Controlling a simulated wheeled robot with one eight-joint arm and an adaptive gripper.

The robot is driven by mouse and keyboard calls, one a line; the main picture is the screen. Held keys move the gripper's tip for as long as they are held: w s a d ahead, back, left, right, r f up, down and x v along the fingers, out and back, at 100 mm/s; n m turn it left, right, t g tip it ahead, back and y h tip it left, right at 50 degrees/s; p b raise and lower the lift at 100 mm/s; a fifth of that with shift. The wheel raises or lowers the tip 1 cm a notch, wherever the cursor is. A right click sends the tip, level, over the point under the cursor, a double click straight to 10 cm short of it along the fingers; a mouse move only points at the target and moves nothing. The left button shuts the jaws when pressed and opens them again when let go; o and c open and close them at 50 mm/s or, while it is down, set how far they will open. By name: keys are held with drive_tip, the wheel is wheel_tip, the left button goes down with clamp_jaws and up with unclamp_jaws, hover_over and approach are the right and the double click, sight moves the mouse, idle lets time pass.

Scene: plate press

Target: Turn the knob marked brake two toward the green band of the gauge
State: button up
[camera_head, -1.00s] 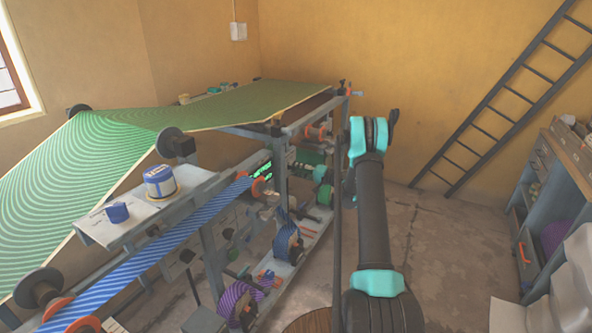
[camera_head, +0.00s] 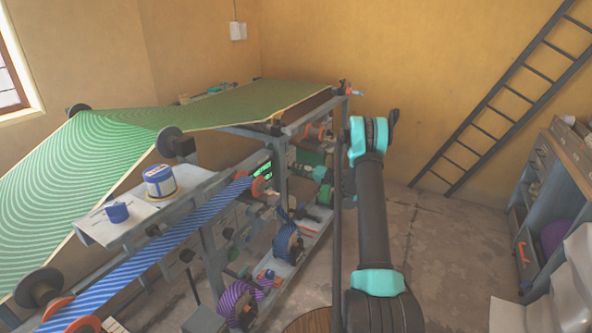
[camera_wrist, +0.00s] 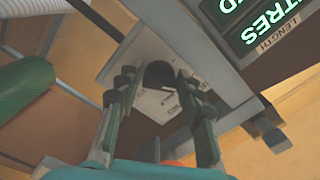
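In the wrist view a dark round knob (camera_wrist: 160,74) stands on a pale plate (camera_wrist: 147,104) with small dark marks. My gripper (camera_wrist: 157,82) is open, with one finger on each side of the knob. A gap shows on the left; on the right I cannot tell whether the finger touches. The marking brake two cannot be read, and no green band can be made out on the plate. In the head view the knob cannot be made out among the press parts.
A display with green letters (camera_wrist: 250,22) sits close on the right in the wrist view, above a grey frame bar (camera_wrist: 240,112). A green roll (camera_wrist: 25,98) is at left. In the head view the press carries a blue striped web (camera_head: 150,255) and a blue roll (camera_head: 288,243).

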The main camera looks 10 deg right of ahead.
drive_tip(key=o, duration=0.3)
drive_tip(key=v, duration=1.2)
drive_tip(key=shift+r, duration=0.1)
